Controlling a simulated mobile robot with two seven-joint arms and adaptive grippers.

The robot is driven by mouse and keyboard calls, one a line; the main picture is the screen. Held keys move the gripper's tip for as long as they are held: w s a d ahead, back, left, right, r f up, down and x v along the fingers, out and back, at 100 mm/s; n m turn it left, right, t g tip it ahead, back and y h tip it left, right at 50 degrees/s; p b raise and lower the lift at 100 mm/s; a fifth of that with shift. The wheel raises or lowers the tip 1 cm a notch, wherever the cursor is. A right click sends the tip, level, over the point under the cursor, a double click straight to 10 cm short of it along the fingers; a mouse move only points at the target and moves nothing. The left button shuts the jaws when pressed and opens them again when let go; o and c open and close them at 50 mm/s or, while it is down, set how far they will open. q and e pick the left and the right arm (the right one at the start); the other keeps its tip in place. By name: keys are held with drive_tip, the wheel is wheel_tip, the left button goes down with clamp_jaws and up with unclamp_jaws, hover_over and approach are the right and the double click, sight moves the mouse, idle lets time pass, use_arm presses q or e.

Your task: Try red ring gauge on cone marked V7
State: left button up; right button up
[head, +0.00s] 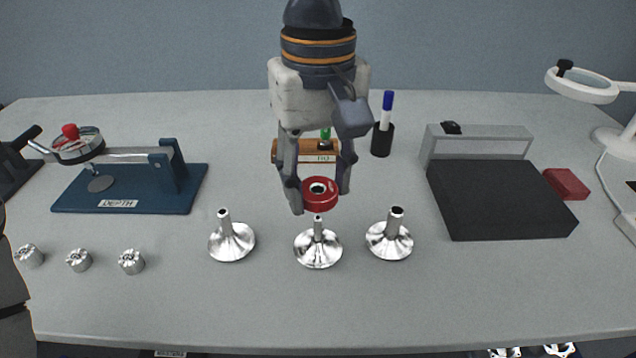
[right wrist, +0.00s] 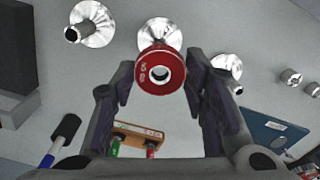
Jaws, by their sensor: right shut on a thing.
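The red ring gauge (head: 321,204) is held in my right gripper (head: 320,197), whose fingers are shut on its sides. The ring is above the middle of three shiny metal cones, with its open hole showing. The middle cone (head: 318,251) stands upright with its thin stem just below the ring; contact cannot be told. The left cone (head: 231,243) and right cone (head: 390,242) stand to either side. No V7 mark is readable on any cone. In the right wrist view the red ring (right wrist: 147,80) partly covers the middle cone (right wrist: 160,28). My left gripper is not seen.
A blue depth gauge stand (head: 130,190) is at the left, with several small metal parts (head: 79,260) in front. A wooden block (head: 291,151) and pen cup (head: 382,140) stand behind. A black pad (head: 500,200) and red block (head: 566,184) are right. The front table strip is clear.

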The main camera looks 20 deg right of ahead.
drive_tip(key=shift+r, duration=0.1)
drive_tip(key=shift+r, duration=2.5)
